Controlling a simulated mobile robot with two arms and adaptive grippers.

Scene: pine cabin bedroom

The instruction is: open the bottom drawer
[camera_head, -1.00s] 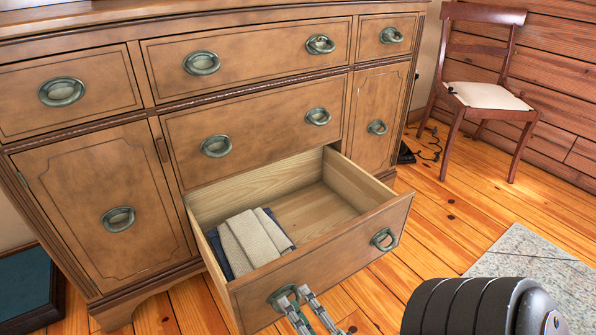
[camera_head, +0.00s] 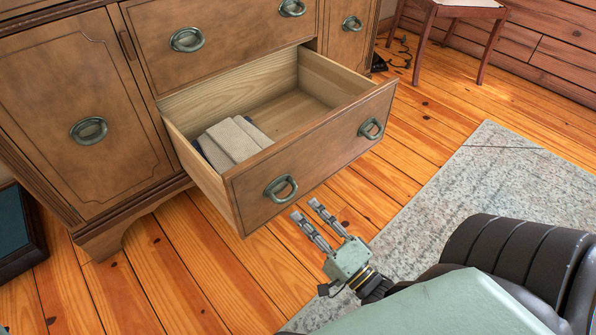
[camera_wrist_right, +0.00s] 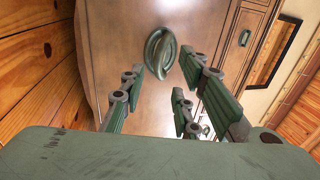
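The bottom drawer (camera_head: 320,145) of the wooden dresser is pulled well out, and its inside shows. Its front has two green ring handles, a left handle (camera_head: 281,188) and a right handle (camera_head: 370,129). Folded cloths (camera_head: 236,142) lie inside at the left. My right gripper (camera_head: 306,207) is open and empty, just in front of the left handle and apart from it. In the right wrist view, a ring handle (camera_wrist_right: 161,52) on the drawer front shows beyond the spread fingers (camera_wrist_right: 172,95). My left gripper is not in view.
The closed drawer above (camera_head: 225,40) and a cabinet door (camera_head: 80,110) are on the dresser. A grey rug (camera_head: 470,190) lies on the plank floor at right. A chair (camera_head: 450,15) stands at the back right. A dark framed panel (camera_head: 15,235) is at the left.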

